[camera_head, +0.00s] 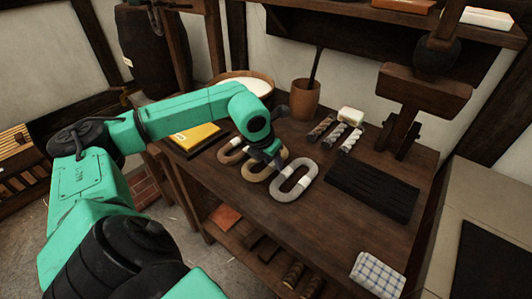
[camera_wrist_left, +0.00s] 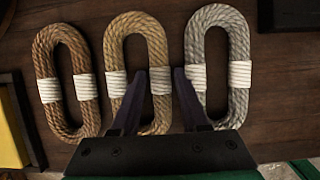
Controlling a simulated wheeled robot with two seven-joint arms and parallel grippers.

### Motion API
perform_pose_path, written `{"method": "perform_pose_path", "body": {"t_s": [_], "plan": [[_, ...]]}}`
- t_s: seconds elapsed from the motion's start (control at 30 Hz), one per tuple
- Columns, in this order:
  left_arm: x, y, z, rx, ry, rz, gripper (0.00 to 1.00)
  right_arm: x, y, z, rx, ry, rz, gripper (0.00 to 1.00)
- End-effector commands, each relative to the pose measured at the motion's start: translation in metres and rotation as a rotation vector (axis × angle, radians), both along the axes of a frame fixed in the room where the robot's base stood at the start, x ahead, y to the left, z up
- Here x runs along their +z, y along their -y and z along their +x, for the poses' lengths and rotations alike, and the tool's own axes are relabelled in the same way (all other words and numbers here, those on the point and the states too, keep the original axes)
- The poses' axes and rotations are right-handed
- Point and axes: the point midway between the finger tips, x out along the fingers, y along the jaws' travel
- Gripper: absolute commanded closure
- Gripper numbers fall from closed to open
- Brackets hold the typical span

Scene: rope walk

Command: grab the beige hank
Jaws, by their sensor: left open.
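Three looped rope hanks lie side by side on the dark wooden table (camera_head: 325,222), each with white bands across its sides. The beige hank (camera_head: 250,174) is the middle one; it also shows in the left wrist view (camera_wrist_left: 116,50). The brown hank (camera_head: 225,156) lies to its left and the pale grey hank (camera_head: 300,189) to its right. My left gripper (camera_wrist_left: 159,72) is open, above the beige hank's right side. In the wrist view one finger shows over its loop opening, the other over the gap by the grey hank. Touching cannot be told. My arm partly hides the hanks in the head view.
A yellow-covered item (camera_head: 196,138) lies left of the hanks. A wooden cup (camera_head: 305,100) and several short rope pieces (camera_head: 337,134) are behind. A black grooved tray (camera_head: 373,191) lies right. A checked cloth (camera_head: 377,273) is at the front right. The table's front middle is clear.

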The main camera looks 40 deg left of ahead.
Motion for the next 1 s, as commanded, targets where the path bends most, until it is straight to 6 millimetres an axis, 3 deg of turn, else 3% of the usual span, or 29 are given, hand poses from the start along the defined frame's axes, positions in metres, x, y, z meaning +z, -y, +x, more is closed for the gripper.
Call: {"method": "perform_pose_path", "body": {"t_s": [0.07,0.1,0.2,0.53,0.67,0.77,0.87,1.0], "plan": [[0.000,0.000,0.000,0.000,0.000,0.001,0.55,0.000,0.000,0.000,0.000,0.000,0.000,0.50],[0.000,0.000,0.000,0.000,0.000,0.001,0.63,0.000,0.000,0.000,0.000,0.000,0.000,0.50],[0.000,0.000,0.000,0.000,0.000,0.001,1.00,-0.001,0.000,0.000,0.000,0.000,0.000,0.50],[0.002,0.000,0.000,0.000,0.001,0.001,1.00,-0.001,0.001,0.000,0.000,-0.001,-0.001,0.50],[0.012,0.000,0.001,0.000,0.004,0.001,1.00,-0.001,0.002,0.000,0.000,-0.002,-0.002,0.50],[0.030,0.000,0.001,-0.001,0.006,0.001,1.00,-0.002,0.003,0.000,0.001,-0.001,-0.003,0.50],[0.061,0.000,0.002,0.000,0.010,-0.002,1.00,0.000,0.003,0.000,0.001,-0.001,-0.004,0.50],[0.121,0.001,0.002,-0.003,0.012,-0.005,1.00,0.013,0.003,0.000,0.001,-0.001,-0.004,0.50]]}}
